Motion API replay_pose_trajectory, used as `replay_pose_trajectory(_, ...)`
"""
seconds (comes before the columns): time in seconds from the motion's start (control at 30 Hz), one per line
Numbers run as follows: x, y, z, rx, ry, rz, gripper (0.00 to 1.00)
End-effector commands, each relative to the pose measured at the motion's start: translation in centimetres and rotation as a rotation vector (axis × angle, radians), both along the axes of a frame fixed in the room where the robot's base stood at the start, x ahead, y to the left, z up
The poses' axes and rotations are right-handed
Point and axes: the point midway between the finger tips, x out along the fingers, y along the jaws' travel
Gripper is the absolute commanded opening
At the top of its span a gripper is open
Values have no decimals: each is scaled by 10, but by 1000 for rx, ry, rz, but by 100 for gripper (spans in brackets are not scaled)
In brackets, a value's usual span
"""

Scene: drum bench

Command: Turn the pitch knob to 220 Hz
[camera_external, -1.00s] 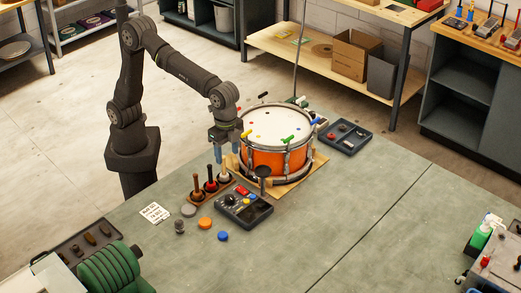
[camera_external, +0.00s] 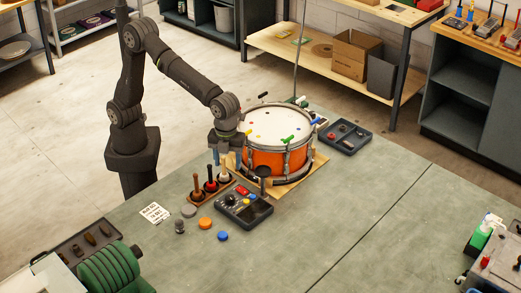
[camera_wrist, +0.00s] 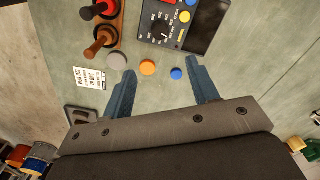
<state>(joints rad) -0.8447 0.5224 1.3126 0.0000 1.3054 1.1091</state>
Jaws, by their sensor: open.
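A dark control box (camera_external: 244,206) sits on the bench in front of the drum. A black round knob (camera_external: 232,199) with pale marks around it is on its panel. In the wrist view the box (camera_wrist: 196,42) is at the top, with the knob (camera_wrist: 163,31) on its left part. The knob's pitch reading is too small to tell. My gripper (camera_external: 227,165) points down beside the drum, behind the box and above the rack of handles. In the wrist view my gripper (camera_wrist: 157,75) has its two blue fingers wide apart, with nothing between them.
An orange drum (camera_external: 277,160) stands right of my gripper. A wooden rack (camera_external: 204,197) with several upright handles is left of the box. Grey, orange (camera_external: 205,223) and blue (camera_external: 223,236) discs and a printed card (camera_external: 155,213) lie in front.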

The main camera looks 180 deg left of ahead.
Motion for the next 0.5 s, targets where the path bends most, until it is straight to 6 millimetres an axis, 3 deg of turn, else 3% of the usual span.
replay_pose_trajectory(0.5,-1,-1,-113,-3,3,3,54)
